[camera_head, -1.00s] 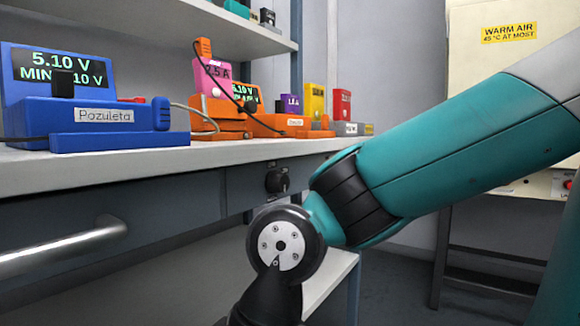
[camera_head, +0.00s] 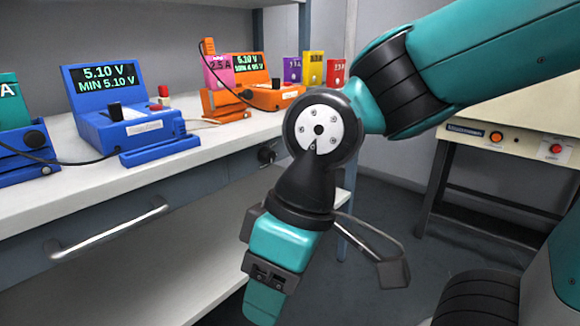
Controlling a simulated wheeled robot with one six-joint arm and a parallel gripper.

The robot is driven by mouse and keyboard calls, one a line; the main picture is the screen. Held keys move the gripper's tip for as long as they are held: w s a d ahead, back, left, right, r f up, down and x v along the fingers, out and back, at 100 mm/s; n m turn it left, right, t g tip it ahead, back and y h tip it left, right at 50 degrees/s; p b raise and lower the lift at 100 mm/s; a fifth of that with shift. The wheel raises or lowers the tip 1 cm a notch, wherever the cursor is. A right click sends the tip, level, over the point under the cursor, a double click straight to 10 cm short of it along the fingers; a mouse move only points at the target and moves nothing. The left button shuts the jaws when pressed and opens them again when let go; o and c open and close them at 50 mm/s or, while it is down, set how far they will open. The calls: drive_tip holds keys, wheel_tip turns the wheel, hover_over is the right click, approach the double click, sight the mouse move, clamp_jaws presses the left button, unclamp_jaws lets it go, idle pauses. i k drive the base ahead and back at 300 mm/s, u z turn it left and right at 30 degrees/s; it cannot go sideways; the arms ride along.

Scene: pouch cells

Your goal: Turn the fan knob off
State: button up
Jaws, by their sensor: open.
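A dark round knob (camera_head: 267,153) sits on the grey front panel under the worktop, near its right end. I cannot read any marking at it, so I cannot tell how it is set. My gripper (camera_head: 267,288) hangs in front of the bench, nearer to me than the knob and lower in the picture, apart from it. It points down, with a teal body and dark end parts. It is open; its fingertips are not clear, and I see nothing held. My wrist passes close to the knob in the picture.
Blue (camera_head: 130,125) and orange (camera_head: 250,98) charger units stand on the worktop (camera_head: 60,205), with cables. A metal handle (camera_head: 108,232) sticks out of the bench front. A cream cabinet (camera_head: 515,130) with an orange and a red button stands at right. The floor (camera_head: 385,215) between is clear.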

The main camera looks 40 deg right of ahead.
sight(266, 155)
drive_tip(key=u, duration=1)
drive_tip(key=k, duration=0.5)
drive_tip(key=z, duration=1.1)
